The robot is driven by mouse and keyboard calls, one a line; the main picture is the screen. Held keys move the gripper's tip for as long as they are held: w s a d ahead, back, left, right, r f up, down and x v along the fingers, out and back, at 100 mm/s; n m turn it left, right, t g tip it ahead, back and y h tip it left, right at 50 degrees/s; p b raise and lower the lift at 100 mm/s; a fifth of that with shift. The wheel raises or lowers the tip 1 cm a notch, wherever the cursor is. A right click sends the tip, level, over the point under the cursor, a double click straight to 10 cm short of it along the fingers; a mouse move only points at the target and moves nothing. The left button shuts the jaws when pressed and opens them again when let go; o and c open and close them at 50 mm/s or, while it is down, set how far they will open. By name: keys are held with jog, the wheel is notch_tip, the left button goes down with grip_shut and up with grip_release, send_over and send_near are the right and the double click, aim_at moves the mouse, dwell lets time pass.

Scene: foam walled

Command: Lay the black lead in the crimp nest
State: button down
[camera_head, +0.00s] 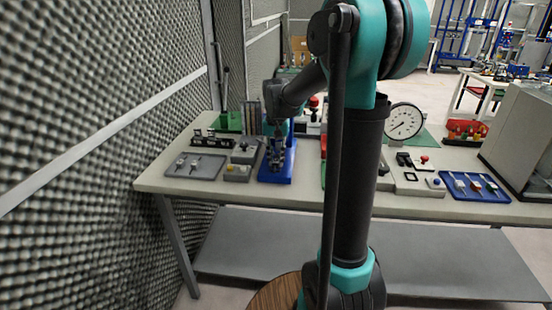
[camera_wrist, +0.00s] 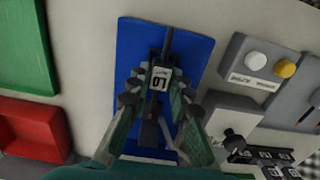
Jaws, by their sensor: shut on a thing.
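My gripper (camera_wrist: 158,80) is shut on the black lead (camera_wrist: 168,42), a dark slim piece with a white printed tag between the fingertips. Part of the lead is hidden by the fingers. Directly beneath it in the wrist view is a blue base (camera_wrist: 190,50), which looks like the crimp nest's plate. In the head view the blue base (camera_head: 276,177) stands near the table's front edge, with my gripper (camera_head: 277,140) right over it. I cannot tell whether the lead touches the nest.
A grey tray (camera_head: 177,170) with small parts lies at the left. A grey button box (camera_head: 237,173) stands close beside the blue base. A red bin (camera_wrist: 35,130) and green mat (camera_wrist: 25,50) lie left in the wrist view. A dial gauge (camera_head: 404,121) and blue tray (camera_head: 462,194) are at the right.

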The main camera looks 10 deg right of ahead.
jog(key=shift+f, duration=0.15)
jog(key=c, duration=1.3)
grip_release()
notch_tip(320, 180, up, 12)
